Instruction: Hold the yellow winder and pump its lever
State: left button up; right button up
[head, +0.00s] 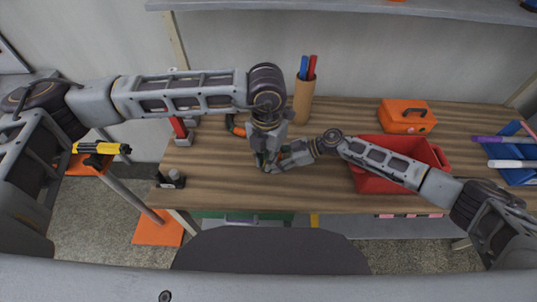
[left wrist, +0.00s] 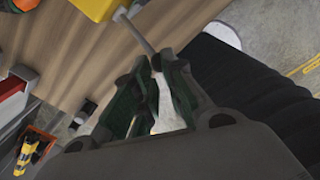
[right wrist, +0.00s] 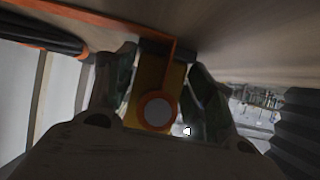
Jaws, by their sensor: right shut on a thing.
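The yellow winder (right wrist: 147,85) shows in the right wrist view, with an orange-rimmed white disc at its end. My right gripper (right wrist: 165,75) is shut on the winder, one finger on each side. The left wrist view shows part of a yellow body (left wrist: 97,8), with a thin grey lever (left wrist: 140,32) sticking out of it. My left gripper (left wrist: 152,72) is at the lever's free end, with a light gap between its fingers. Whether the fingers touch the lever is hard to tell. In the head view, my left gripper (head: 267,158) hides most of the winder.
A red bin (head: 375,183), an orange toolbox (head: 405,115) and a brown pen cup (head: 303,100) stand on the wooden table (head: 215,190). A small grey-black object (head: 170,180) is near its left front edge. A yellow-black tool (head: 100,148) is left of the table.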

pick_arm(q)
jog(key=shift+f, duration=1.25)
jog(key=shift+s+f, duration=0.25)
jog(key=shift+f, duration=0.3)
jog(key=shift+s+f, duration=0.2)
jog(key=shift+f, duration=0.4)
jog(key=shift+s+f, duration=0.15)
jog(key=shift+f, duration=0.45)
jog(key=shift+s+f, duration=0.15)
jog(key=shift+f, duration=0.4)
